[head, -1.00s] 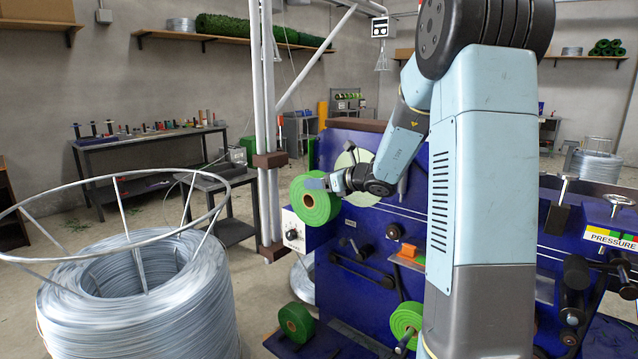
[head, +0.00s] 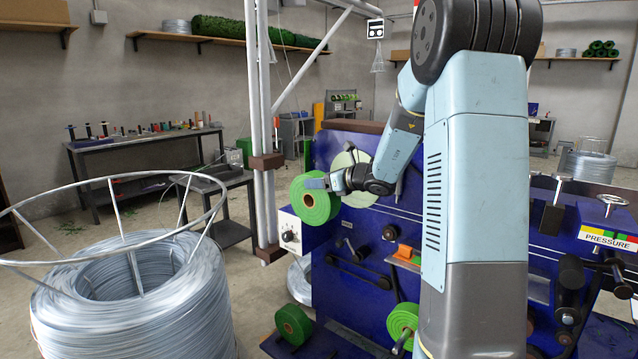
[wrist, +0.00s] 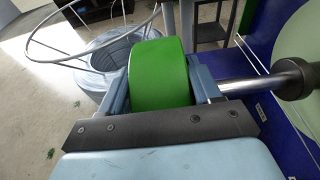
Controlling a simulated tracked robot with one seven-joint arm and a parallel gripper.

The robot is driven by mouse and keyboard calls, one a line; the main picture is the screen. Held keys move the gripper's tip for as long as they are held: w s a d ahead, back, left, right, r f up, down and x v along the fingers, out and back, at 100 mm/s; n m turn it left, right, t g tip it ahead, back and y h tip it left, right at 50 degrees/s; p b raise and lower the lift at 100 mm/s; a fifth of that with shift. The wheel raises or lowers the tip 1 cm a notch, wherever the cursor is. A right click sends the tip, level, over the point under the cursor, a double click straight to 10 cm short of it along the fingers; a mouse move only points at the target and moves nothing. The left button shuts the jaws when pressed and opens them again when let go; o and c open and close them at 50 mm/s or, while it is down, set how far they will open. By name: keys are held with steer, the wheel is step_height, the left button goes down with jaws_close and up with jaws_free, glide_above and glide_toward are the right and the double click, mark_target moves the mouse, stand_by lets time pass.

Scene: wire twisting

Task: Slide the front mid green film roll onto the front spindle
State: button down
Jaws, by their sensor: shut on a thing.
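A green film roll (head: 314,199) with a brown core hangs in front of the blue machine's upper left side. My gripper (head: 318,184) is shut on its rim; in the wrist view, the roll (wrist: 160,72) sits between both fingers. A bare metal spindle (wrist: 250,85) runs from a dark hub (wrist: 295,78) toward the right finger. Its near end is hidden by the finger, so I cannot tell whether it enters the roll's core. Another green roll (head: 404,322) is low on the machine, and one more (head: 294,325) is at its foot.
The blue machine (head: 345,255) has a pale green disc (head: 352,172) behind my gripper. White upright poles (head: 258,110) and a control box (head: 289,232) stand left of it. A large wire coil (head: 130,310) with a ring frame fills the left foreground.

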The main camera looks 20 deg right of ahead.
steer(key=w+d, duration=0.7)
steer(key=d, duration=0.4)
steer(key=shift+w+d, duration=0.3)
steer(key=shift+w, duration=0.05)
stand_by(6.0)
steer(key=shift+c, duration=0.7)
jaws_free()
